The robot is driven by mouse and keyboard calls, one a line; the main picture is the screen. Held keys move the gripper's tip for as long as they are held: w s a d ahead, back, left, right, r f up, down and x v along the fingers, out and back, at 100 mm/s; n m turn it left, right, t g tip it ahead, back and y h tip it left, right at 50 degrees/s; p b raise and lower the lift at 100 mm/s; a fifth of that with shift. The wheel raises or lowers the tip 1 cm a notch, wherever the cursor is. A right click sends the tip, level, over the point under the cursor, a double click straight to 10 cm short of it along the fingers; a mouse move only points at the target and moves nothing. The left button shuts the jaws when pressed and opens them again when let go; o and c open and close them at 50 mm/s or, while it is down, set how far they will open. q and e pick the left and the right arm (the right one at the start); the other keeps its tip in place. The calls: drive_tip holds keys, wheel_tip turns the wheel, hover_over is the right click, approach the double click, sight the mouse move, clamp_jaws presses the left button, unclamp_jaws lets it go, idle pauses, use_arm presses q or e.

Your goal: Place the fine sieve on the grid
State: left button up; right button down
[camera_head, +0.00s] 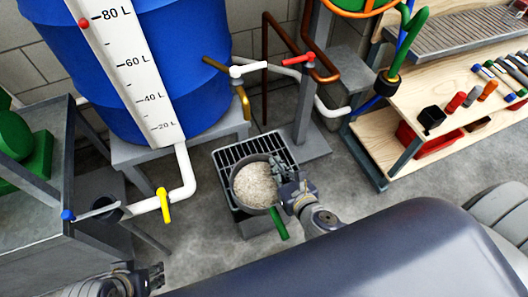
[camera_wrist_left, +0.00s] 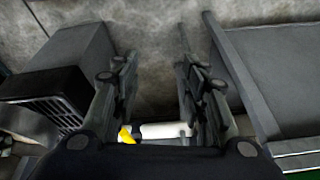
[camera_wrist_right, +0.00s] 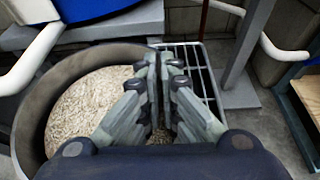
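The sieve (camera_head: 249,210) is a round grey pan with a green handle (camera_head: 279,224), full of pale grain-like material. It is over the black grid (camera_head: 238,152), whose bars show behind and beside it; whether it rests on the bars I cannot tell. In the right wrist view the sieve (camera_wrist_right: 30,110) fills the left side and the grid (camera_wrist_right: 197,62) shows beyond the fingers. My right gripper (camera_head: 280,180) is shut on the sieve's right rim; its fingers hide that part. My left gripper (camera_wrist_left: 158,80) is open and empty, low at the left in the head view (camera_head: 152,275).
A blue barrel (camera_head: 175,60) with a litre scale stands behind, with a white pipe and yellow valve (camera_head: 164,205) to the left of the grid. A wooden workbench (camera_head: 375,140) with tools is at the right. A grey metal table (camera_head: 50,190) is at the left.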

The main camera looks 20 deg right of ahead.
drive_tip(key=w, duration=0.4)
drive_tip(key=shift+w+f, duration=0.15)
drive_tip(key=shift+w, duration=0.1)
drive_tip(key=w, duration=0.3)
drive_tip(key=w+b, duration=0.1)
drive_tip(key=shift+w+d+f, duration=0.1)
drive_tip(key=shift+w+f, duration=0.15)
drive_tip(key=shift+w, duration=0.3)
drive_tip(key=shift+f, duration=0.2)
wheel_tip(320, 180, down, 3)
drive_tip(key=shift+b, duration=1.25)
use_arm(q)
drive_tip(key=w+d+r+t+h, duration=0.1)
drive_tip(key=w+d+r+t, duration=0.1)
drive_tip(key=w, duration=0.5)
drive_tip(key=w+d+r+t+h, duration=0.1)
drive_tip(key=w+d+r+t, duration=0.1)
drive_tip(key=w+r+t, duration=0.2)
drive_tip(key=w+t, duration=0.2)
drive_tip(key=shift+w+d+r, duration=0.3)
drive_tip(key=shift+w, duration=0.1)
use_arm(e)
drive_tip(key=shift+f, duration=0.15)
